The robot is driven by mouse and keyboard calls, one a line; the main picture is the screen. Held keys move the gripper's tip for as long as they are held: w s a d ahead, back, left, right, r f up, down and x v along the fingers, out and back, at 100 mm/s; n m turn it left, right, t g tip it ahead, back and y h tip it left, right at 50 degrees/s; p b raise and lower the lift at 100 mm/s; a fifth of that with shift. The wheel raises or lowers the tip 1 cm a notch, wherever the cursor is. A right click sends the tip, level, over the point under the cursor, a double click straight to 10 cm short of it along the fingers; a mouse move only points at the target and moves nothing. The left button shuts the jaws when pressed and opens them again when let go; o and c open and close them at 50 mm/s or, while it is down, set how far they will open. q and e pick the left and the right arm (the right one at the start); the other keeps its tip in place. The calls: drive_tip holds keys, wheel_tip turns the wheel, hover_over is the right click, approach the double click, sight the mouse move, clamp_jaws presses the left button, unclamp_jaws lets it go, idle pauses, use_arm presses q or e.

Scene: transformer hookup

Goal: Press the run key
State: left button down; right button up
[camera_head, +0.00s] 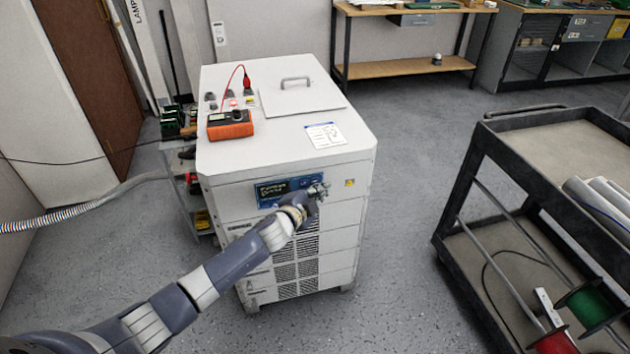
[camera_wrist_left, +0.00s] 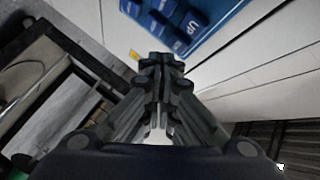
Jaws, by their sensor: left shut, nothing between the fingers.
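The white cabinet (camera_head: 228,184) stands in the middle of the head view with a blue control panel (camera_head: 268,193) on its front. In the left wrist view the blue panel (camera_wrist_left: 225,12) shows at the top, with dark keys on it, one marked "UP" (camera_wrist_left: 181,45). I cannot make out which key is the run key. My left gripper (camera_head: 319,190) is at the right end of the panel, shut and empty. In the left wrist view its closed fingertips (camera_wrist_left: 163,62) are just below the keys and hide part of the front. I cannot tell whether they touch it. My right gripper is not in view.
An orange meter (camera_head: 230,124) with a red lead, a handled lid (camera_head: 300,97) and a paper label (camera_head: 325,135) are on the cabinet top. A dark cart (camera_head: 510,145) with cable spools stands at the right. Floor between cart and cabinet is clear.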

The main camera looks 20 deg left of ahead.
use_arm(q)
drive_tip(key=shift+s+d+p, duration=0.35)
drive_tip(key=shift+s+d, duration=0.35)
drive_tip(key=shift+s, duration=0.35)
drive_tip(key=shift+s+d+p, duration=0.3)
drive_tip(key=shift+s+d, duration=0.4)
drive_tip(key=shift+s, duration=0.3)
drive_tip(key=shift+f, duration=0.15)
drive_tip(key=s+a+f+n+g+y, duration=0.1)
drive_tip(key=s+a+f+n+g, duration=0.1)
drive_tip(key=s+f, duration=0.6)
drive_tip(key=s+a+f+n+g, duration=0.2)
drive_tip(key=s+f, duration=0.3)
drive_tip(key=f, duration=0.6)
drive_tip(key=s+a+f+n+g+y, duration=0.1)
drive_tip(key=s+a+f+n+g, duration=0.15)
drive_tip(key=s+f, duration=0.55)
drive_tip(key=s+f+n+g, duration=0.1)
drive_tip(key=s+f, duration=0.5)
drive_tip(key=s, duration=0.6)
drive_tip(key=s+d+f+n+g, duration=0.1)
drive_tip(key=s+f+g, duration=0.3)
drive_tip(key=s, duration=0.9)
drive_tip(key=s+f+n+g+p, duration=0.1)
drive_tip(key=s+f+n+g, duration=0.1)
drive_tip(key=s+f, duration=0.6)
drive_tip(key=s, duration=0.4)
drive_tip(key=shift+s+d+f+n+g+y, duration=0.25)
drive_tip(key=shift+s+d+n+g+y, duration=0.05)
drive_tip(key=shift+s+n+g, duration=0.05)
